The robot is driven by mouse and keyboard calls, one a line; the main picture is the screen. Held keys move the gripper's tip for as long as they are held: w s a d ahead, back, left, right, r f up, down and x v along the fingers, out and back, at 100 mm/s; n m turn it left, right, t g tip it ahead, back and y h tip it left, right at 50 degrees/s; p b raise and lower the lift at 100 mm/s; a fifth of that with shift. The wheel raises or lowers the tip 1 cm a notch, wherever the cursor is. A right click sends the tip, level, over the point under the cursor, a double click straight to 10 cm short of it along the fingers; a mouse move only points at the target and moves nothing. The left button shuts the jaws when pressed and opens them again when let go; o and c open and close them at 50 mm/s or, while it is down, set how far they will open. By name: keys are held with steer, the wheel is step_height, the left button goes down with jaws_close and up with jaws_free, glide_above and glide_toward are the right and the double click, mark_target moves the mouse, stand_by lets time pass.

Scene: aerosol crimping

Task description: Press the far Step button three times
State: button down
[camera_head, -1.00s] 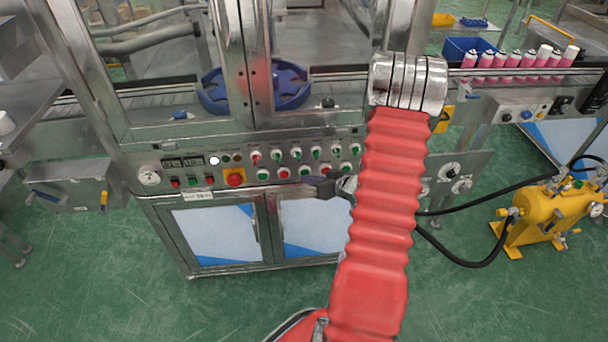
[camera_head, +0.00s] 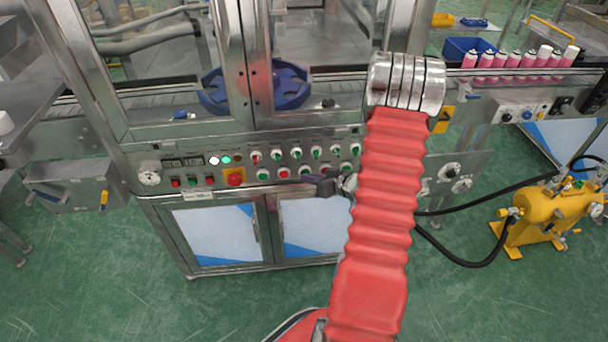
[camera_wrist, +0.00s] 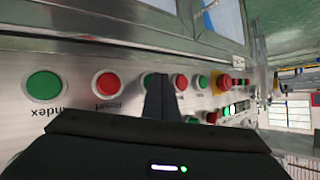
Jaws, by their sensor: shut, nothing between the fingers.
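My gripper (camera_head: 322,187) is shut and empty, in front of the lower button row of the machine's control panel. In the wrist view its dark fingers (camera_wrist: 162,95) stand in front of a green button (camera_wrist: 147,80), which they partly cover. Its label is hidden, so I cannot tell whether it is the far Step button, nor whether the fingertips touch it. To its left are a red button labelled Reset (camera_wrist: 108,84) and a green button labelled Index (camera_wrist: 45,85). To its right is a red button (camera_wrist: 181,82). No label reading Step is legible.
A red emergency stop on a yellow plate (camera_head: 235,178) is left of the button rows. White and green lamps (camera_head: 225,160) are lit above it. Selector knobs (camera_head: 296,153) stand just above the buttons. A yellow tank (camera_head: 545,210) with black hoses stands at right.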

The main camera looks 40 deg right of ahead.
steer(key=shift+s+a, duration=0.45)
steer(key=shift+s, duration=0.2)
steer(key=s+a, duration=0.2)
steer(key=s, duration=0.2)
steer(key=shift+s+a, duration=0.1)
steer(key=shift+a, duration=0.3)
stand_by(0.4)
stand_by(0.9)
